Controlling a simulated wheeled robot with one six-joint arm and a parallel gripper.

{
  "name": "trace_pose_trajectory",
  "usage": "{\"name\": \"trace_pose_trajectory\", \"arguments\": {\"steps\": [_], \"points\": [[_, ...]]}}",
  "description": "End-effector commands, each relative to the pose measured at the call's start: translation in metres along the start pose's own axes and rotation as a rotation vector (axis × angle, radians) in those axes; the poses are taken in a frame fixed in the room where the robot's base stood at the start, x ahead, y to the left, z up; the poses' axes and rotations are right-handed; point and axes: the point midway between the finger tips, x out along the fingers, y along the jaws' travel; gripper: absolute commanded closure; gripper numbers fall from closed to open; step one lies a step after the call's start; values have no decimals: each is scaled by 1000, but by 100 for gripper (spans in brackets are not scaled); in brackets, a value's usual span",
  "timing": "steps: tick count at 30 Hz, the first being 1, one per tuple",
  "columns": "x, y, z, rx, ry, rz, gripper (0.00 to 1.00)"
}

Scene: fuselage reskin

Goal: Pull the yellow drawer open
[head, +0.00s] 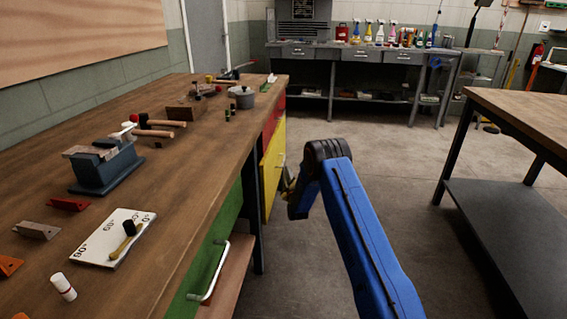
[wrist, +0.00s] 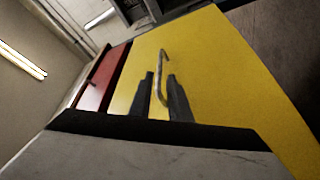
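The yellow drawer (head: 271,170) is in the right side of the long wooden workbench, and its front looks flush in the head view. In the wrist view the yellow front (wrist: 225,70) fills the middle and right, with a metal bar handle (wrist: 161,68). My gripper (wrist: 161,78) has its two dark fingers apart, one on each side of the handle. A gap shows between the fingertips and the bar, so it is open. In the head view my gripper (head: 289,187) is beside the yellow front, partly hidden by my blue arm.
A red drawer (head: 272,118) lies beyond the yellow one and a green drawer (head: 215,250) nearer. The workbench top (head: 180,215) holds a vise, hammers and a pot. A second table (head: 520,110) stands at the right. The concrete floor between is clear.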

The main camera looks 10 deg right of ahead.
Motion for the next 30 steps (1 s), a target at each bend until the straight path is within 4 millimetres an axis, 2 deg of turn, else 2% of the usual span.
{"name": "trace_pose_trajectory", "arguments": {"steps": [9, 15, 21, 29, 30], "points": [[56, 0, 0, 0, 0, 1, 83], [80, 0, 0, 0, 0, 0, 83], [90, 0, 0, 0, 0, -1, 83], [91, 0, 0, 0, -1, -1, 83], [91, 0, 0, 0, -1, -1, 90]]}}
